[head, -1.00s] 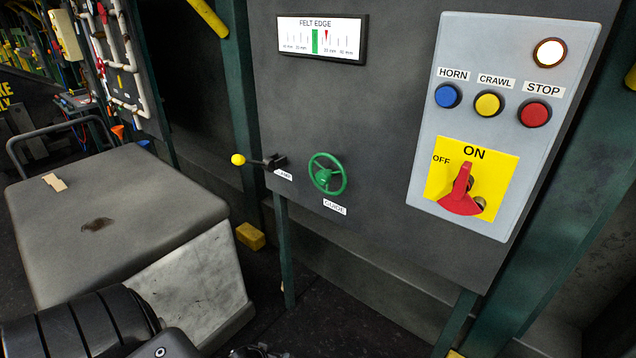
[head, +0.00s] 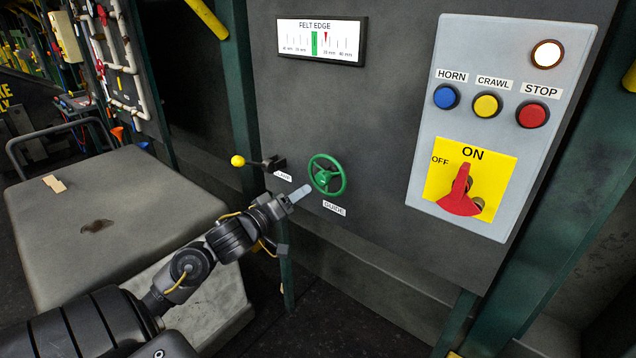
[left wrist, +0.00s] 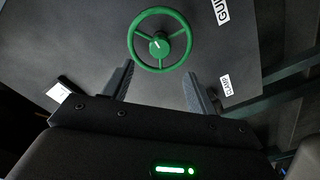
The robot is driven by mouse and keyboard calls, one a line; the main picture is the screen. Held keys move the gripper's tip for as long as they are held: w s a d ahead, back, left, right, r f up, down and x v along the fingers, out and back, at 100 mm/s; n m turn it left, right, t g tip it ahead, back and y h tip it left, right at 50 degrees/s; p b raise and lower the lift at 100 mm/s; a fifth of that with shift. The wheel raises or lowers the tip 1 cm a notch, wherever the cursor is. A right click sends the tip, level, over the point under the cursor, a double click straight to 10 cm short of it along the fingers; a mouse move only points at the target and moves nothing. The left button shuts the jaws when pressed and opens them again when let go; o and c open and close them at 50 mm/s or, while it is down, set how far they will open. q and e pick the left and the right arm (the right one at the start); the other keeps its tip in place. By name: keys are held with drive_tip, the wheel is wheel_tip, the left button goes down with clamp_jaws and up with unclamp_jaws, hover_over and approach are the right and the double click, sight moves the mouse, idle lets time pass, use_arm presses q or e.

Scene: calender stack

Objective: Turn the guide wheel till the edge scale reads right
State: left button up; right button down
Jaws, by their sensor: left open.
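The green guide wheel (head: 327,176) is mounted on the dark panel above its GUIDE label. My left gripper (head: 303,191) is just to the lower left of the wheel, pointing at it. In the left wrist view the wheel (left wrist: 160,40) lies beyond the two fingers, between their lines, and the fingers (left wrist: 157,88) are apart and empty. No contact with the wheel shows. The FELT EDGE scale (head: 320,41) has a green band near its middle and a red pointer just right of that band. My right gripper is not in view.
A clamp lever with a yellow knob (head: 238,160) sticks out left of the wheel, close above my left arm. A grey control box (head: 500,130) at the right carries horn, crawl and stop buttons and a red switch (head: 460,193). A grey bench (head: 110,215) stands at the left.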

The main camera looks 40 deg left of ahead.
sight(320, 180)
use_arm(q)
drive_tip(key=w, duration=0.9)
drive_tip(key=shift+w, duration=0.25)
drive_tip(key=c, duration=1)
drive_tip(key=shift+p, duration=0.35)
